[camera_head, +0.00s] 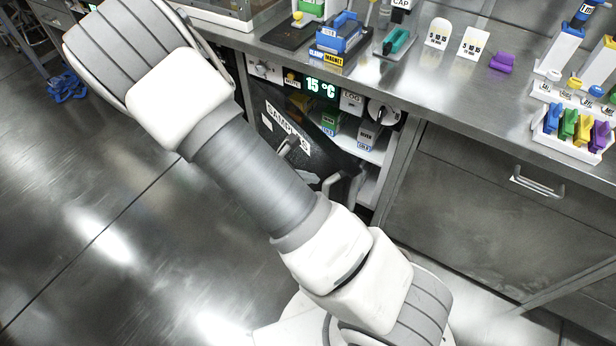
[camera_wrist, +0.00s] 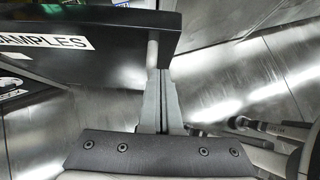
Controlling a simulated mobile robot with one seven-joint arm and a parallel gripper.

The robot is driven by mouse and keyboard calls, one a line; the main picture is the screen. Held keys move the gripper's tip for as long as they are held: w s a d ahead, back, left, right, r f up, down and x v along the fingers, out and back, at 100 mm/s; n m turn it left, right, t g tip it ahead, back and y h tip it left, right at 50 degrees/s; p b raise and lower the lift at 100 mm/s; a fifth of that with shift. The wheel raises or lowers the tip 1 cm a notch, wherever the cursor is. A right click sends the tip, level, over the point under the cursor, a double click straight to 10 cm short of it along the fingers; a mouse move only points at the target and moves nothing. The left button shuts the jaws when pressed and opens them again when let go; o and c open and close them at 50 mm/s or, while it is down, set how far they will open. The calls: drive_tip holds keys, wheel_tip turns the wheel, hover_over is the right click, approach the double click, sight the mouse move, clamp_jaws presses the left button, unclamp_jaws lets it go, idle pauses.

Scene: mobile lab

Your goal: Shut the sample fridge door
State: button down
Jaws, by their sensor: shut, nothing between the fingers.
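The black sample fridge door (camera_head: 268,108), labelled SAMPLES, stands partly open under the bench in the head view. Shelves of the sample fridge (camera_head: 378,152) show to its right. In the wrist view the door (camera_wrist: 110,58) fills the upper left, its free edge near the top middle. My gripper (camera_wrist: 160,74) is shut and empty, its fingers pointing up the picture at the door's lower right part. A grey bar (camera_wrist: 153,50) shows just beyond the fingertips; I cannot tell whether they touch it. My arm hides part of the door in the head view.
The fridge's 15 °C display (camera_head: 322,88) is above the opening. Boxes (camera_head: 368,134) stand on the upper shelf. A closed drawer front (camera_head: 490,185) lies to the right. The bench top (camera_head: 440,85) holds labware. Bare floor (camera_head: 75,185) lies to the left.

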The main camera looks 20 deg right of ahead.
drive_tip(key=d+f+b, duration=0.1)
drive_tip(key=d, duration=0.1)
drive_tip(key=w+d+f+b, duration=0.1)
drive_tip(key=d+f, duration=0.1)
drive_tip(key=w+d+f+b, duration=0.1)
drive_tip(key=d, duration=0.2)
drive_tip(key=shift+d+f, duration=0.1)
drive_tip(key=shift+f, duration=0.1)
drive_tip(key=shift+w+d, duration=0.1)
drive_tip(key=shift+d, duration=0.3)
